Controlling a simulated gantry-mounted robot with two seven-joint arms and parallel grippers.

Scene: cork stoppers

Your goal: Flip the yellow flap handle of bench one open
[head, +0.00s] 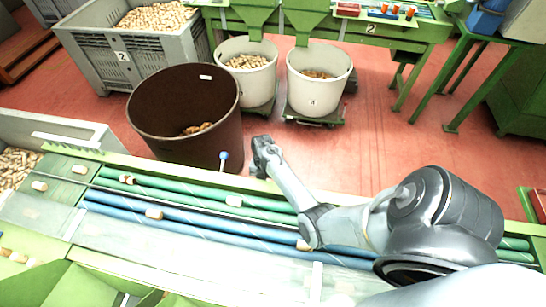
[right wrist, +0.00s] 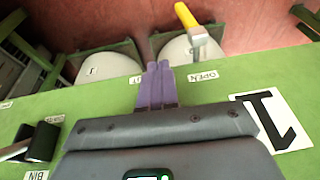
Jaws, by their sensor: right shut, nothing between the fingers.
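The yellow flap handle (right wrist: 187,15) shows at the top of the right wrist view, on a pale metal stem. An OPEN label (right wrist: 203,76) is on the green panel of bench one (right wrist: 60,112) just below the stem. I cannot make out the handle in the head view. My right gripper (right wrist: 157,68) is shut and empty, its purple fingers left of and below the handle, apart from it in the picture. In the head view the right gripper (head: 262,158) hangs past the bench's far edge. My left gripper is not in view.
A blue-knobbed lever (head: 223,156) stands at the bench edge, left of my right gripper. A brown bin (head: 185,145) stands on the floor beyond. Two white bins (head: 318,95) are farther back. A black knob (right wrist: 45,142) shows at left in the right wrist view.

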